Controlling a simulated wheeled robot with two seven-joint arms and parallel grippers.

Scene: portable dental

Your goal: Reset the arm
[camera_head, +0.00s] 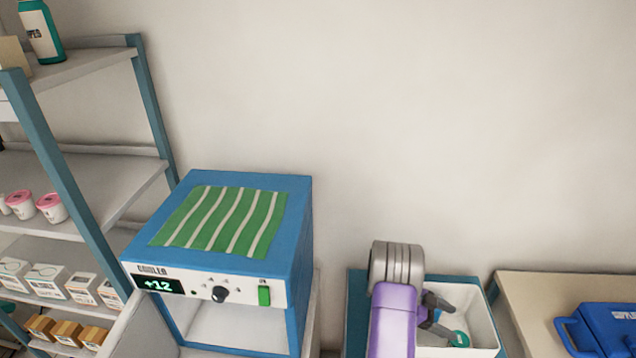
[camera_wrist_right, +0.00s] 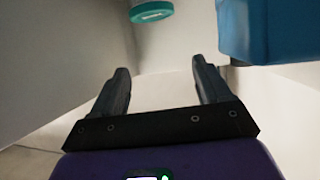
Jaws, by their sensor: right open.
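My right arm comes up from the bottom of the head view, with a purple link and a grey ribbed joint. My right gripper (camera_head: 445,322) is over the white bin (camera_head: 484,325), partly hidden behind the purple link. In the right wrist view the gripper (camera_wrist_right: 160,88) has its two dark fingers wide apart with nothing between them. A teal-rimmed round item (camera_head: 460,339) is in the bin near the fingers. A teal round item (camera_wrist_right: 152,11) also shows beyond the fingers in the wrist view, apart from them. My left gripper is not in view.
A blue cooler box (camera_head: 300,220) with a green striped cloth (camera_head: 222,221) on top stands left of my arm. A shelf rack (camera_head: 150,95) with cups and boxes is at far left. A blue case (camera_head: 608,330) sits on a tan table (camera_head: 540,292) at right.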

